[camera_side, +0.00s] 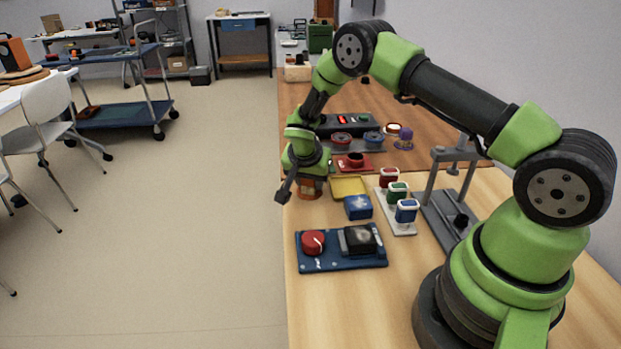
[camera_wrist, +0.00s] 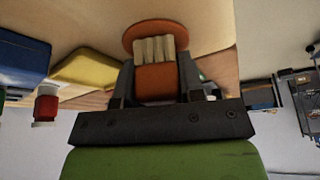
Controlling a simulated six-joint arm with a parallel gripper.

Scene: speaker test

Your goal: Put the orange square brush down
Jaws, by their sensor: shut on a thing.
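The orange square brush (camera_wrist: 156,82) is between the two dark fingers of my gripper (camera_wrist: 158,72) in the wrist view, and the gripper is shut on it. Its pale bristles point away from the gripper. A round orange piece (camera_wrist: 142,31) lies just beyond the bristle ends; I cannot tell whether they touch. In the side view my gripper (camera_side: 301,186) is low at the left edge of the table. An orange round thing (camera_side: 312,190) shows beneath it, and the brush itself is mostly hidden there by the gripper.
A yellow tray (camera_side: 348,186) and a blue block (camera_side: 358,207) are right of the gripper. A white rack (camera_side: 401,225) holds red, green and blue containers. A blue panel with a red knob (camera_side: 340,263) lies nearer. A grey stand (camera_side: 433,205) rises at right.

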